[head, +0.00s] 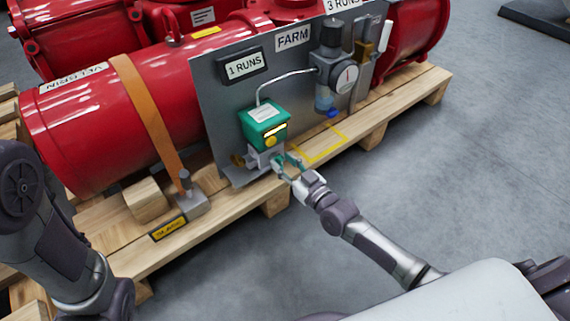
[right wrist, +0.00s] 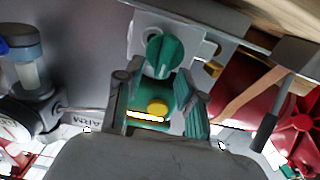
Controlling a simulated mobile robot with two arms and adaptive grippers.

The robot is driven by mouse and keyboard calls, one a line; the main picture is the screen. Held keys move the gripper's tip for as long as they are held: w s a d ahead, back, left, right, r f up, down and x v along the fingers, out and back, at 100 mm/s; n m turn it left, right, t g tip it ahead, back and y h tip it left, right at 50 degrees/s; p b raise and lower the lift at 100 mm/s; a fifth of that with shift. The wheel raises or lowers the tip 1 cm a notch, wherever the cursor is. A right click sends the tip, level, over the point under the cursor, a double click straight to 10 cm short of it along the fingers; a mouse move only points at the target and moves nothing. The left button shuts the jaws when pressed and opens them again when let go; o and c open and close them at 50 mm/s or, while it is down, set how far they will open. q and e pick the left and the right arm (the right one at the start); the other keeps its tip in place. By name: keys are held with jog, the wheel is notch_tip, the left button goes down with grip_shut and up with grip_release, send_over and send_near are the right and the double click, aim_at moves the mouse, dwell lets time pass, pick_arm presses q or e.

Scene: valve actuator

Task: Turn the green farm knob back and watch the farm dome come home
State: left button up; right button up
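The green farm knob (right wrist: 165,54) sits on a pale block and shows in the right wrist view. In the head view it is hidden or too small to pick out behind my right gripper (head: 286,165). In the right wrist view the two green-padded fingers of that gripper (right wrist: 160,88) are spread apart, with the knob between and beyond their tips; contact cannot be told. The green box (head: 263,115) above the block carries a yellow dome (head: 271,141) and a lit yellow strip. The dome also shows in the right wrist view (right wrist: 157,107). My left gripper is out of view.
A grey panel (head: 222,108) labelled FARM holds a gauge (head: 345,77) and tubing. Red cylinders (head: 80,120) lie behind it on a wooden pallet (head: 375,135). An orange strap (head: 145,115) crosses one cylinder.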

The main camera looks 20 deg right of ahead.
grip_shut()
